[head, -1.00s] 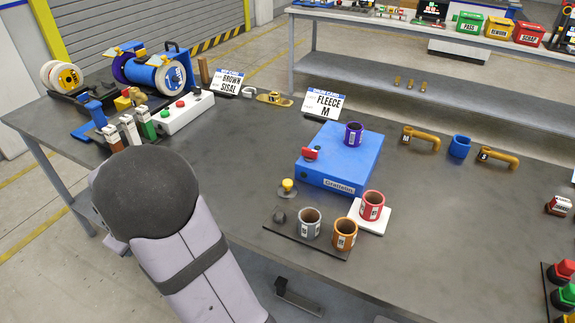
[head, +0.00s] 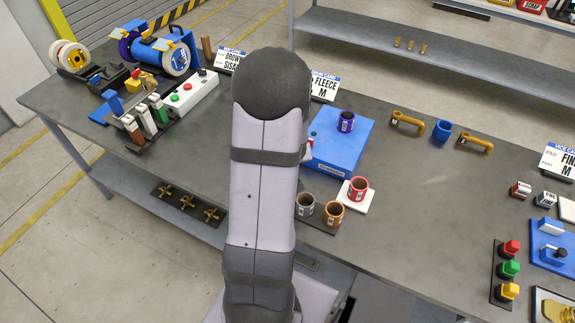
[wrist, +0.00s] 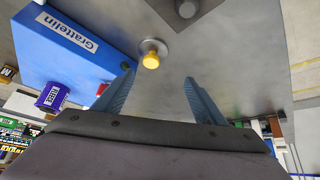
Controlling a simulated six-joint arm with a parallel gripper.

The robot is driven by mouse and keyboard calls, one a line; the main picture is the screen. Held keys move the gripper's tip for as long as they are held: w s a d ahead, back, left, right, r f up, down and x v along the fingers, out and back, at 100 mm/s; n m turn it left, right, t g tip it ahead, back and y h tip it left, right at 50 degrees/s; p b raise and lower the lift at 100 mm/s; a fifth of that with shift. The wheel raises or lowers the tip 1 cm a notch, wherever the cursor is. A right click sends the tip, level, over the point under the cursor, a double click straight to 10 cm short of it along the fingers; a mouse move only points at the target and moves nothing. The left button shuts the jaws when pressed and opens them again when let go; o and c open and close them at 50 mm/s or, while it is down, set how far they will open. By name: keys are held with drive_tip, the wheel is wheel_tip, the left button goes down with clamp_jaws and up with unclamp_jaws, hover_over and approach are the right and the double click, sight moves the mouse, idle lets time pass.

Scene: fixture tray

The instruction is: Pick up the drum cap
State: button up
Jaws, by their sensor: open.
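A round grey disc with a yellow knob (wrist: 151,58), which I take to be the drum cap, lies on the grey table in the wrist view. In the head view my arm hides it. My gripper (wrist: 159,77) is open, its two blue-grey fingers apart. In the wrist view the knob shows just beyond the fingertips, between them and slightly left. Nothing is between the fingers. The gripper itself is hidden behind my arm in the head view.
The blue Grattelin box (head: 340,150) stands beside the cap, with a purple cup (head: 346,122) on top. A grey cup (head: 305,205), an orange cup (head: 332,214) and a red cup (head: 357,189) stand close by. A dark grey knob (wrist: 187,8) is beyond the cap.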

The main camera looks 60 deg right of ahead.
drive_tip(key=s, duration=0.2)
drive_tip(key=shift+s+m, duration=0.35)
drive_tip(key=shift+m, duration=0.05)
drive_tip(key=shift+b+x, duration=0.7)
drive_tip(key=shift+x, duration=3)
drive_tip(key=shift+w, duration=0.15)
drive_tip(key=c, duration=1.1)
